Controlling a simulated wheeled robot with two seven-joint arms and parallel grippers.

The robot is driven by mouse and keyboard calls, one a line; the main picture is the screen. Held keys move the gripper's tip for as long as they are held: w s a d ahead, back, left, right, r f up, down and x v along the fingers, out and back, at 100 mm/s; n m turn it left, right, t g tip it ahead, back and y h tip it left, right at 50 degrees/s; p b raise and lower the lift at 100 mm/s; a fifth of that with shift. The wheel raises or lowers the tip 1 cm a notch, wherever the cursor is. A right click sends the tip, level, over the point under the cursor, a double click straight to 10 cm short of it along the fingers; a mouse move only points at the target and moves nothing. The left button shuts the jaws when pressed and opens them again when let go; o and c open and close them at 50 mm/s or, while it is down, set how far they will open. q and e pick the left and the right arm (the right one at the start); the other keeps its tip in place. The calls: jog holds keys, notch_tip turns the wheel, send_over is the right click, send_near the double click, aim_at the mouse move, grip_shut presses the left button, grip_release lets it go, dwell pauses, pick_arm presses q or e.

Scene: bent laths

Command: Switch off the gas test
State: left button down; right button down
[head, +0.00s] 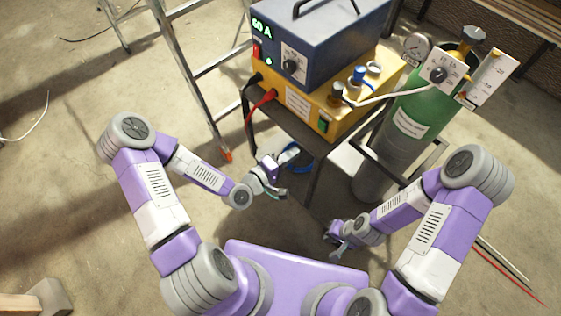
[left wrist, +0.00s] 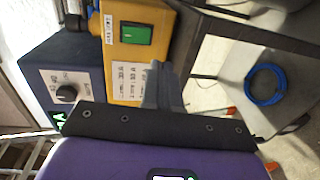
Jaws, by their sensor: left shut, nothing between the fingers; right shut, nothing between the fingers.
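A blue power unit (head: 318,48) with a green 60 A display, a red switch (head: 257,50) and a black knob (head: 291,66) stands on a yellow unit (head: 340,108). The yellow unit has a green rocker switch (head: 323,124) at its front right corner; this switch shows in the left wrist view (left wrist: 136,33). Small labels are unreadable, so I cannot tell which control is marked gas test. My left gripper (head: 283,192) is shut and empty, below and in front of the units, touching no switch. My right gripper (head: 338,252) is shut and empty, lower and to the right.
The units stand on a dark trolley (head: 300,150). A green gas cylinder (head: 418,118) with a gauge (head: 417,46), a dial plate (head: 440,72) and a flow tube (head: 490,78) stands right. A ladder (head: 190,72) stands left. A red cable (head: 262,98) and white hose (head: 385,97) cross nearby.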

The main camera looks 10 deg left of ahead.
pick_arm(q)
jog(key=shift+f+p+v, duration=0.25)
jog(key=shift+p+v, duration=0.35)
jog(key=shift+v, duration=0.35)
jog(key=shift+f+p+v, duration=0.2)
jog(key=shift+p+v, duration=0.35)
jog(key=shift+v, duration=0.45)
jog(key=s+f+m+g+y+p, duration=0.2)
jog(key=s+f+m+g+y, duration=0.2)
jog(key=s+f+m+g, duration=0.4)
jog(key=s+f+g, duration=0.5)
jog(key=shift+d+f+m+y, duration=0.15)
jog(key=shift+d+m+y, duration=0.2)
jog(key=shift+m+y, duration=0.05)
jog(key=shift+s, duration=0.2)
